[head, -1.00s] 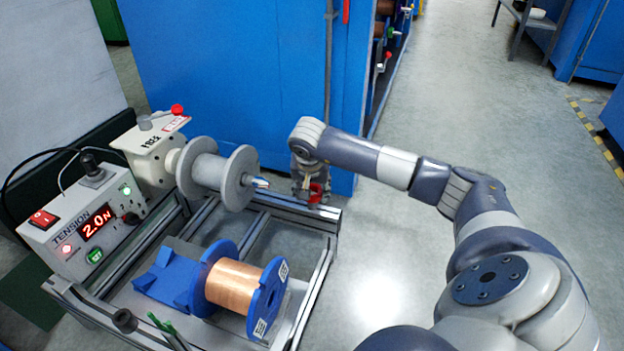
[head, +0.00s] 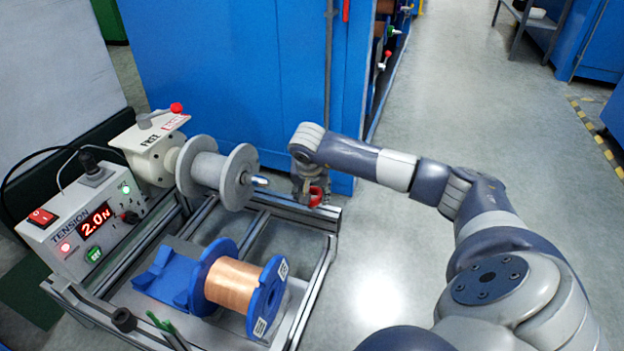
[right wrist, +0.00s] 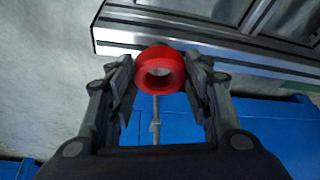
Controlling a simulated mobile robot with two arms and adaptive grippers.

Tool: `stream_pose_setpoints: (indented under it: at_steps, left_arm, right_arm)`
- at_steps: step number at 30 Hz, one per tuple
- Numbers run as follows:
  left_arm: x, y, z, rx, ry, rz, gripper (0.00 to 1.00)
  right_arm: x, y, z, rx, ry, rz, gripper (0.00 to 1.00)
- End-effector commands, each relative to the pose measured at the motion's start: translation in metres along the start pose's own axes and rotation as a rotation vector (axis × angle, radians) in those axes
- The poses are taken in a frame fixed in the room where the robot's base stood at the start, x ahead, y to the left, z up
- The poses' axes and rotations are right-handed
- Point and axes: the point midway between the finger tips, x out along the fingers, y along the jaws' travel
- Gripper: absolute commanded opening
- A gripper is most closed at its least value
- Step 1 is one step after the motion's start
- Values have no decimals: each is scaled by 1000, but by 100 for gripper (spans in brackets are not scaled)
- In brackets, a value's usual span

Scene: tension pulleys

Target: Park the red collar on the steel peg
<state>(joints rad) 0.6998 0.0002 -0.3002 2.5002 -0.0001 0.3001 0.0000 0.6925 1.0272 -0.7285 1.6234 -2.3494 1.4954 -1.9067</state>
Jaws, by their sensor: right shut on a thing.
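The red collar (head: 316,196) is a thick ring held in my right gripper (head: 308,193), over the back right corner of the metal frame. In the right wrist view the collar (right wrist: 160,70) sits between the two fingertips of my right gripper (right wrist: 160,76), its hole facing the camera. A thin grey rod (right wrist: 155,122) shows below the collar against blue; I cannot tell whether it is the steel peg. No peg stands out clearly near the collar in the head view; the gripper may hide it. My left gripper is not in view.
The metal frame (head: 322,262) carries a copper wire spool (head: 232,284) with blue flanges and, above it, a grey spool (head: 208,170) with a silver shaft tip (head: 260,181). A tension control box (head: 85,225) stands at left. Blue cabinets (head: 235,75) stand close behind my right gripper.

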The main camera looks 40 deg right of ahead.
Motion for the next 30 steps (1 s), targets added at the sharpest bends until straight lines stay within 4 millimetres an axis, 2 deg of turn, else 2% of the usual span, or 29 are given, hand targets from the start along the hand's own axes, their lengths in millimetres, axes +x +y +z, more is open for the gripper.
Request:
stream_pose_setpoints:
  at_steps: [17, 30]
  left_arm:
    - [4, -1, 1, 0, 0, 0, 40]
    - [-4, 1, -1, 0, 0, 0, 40]
  right_arm:
    - [1, 0, 0, 0, 0, 0, 23]
    - [14, 0, 6, 1, 0, 0, 23]
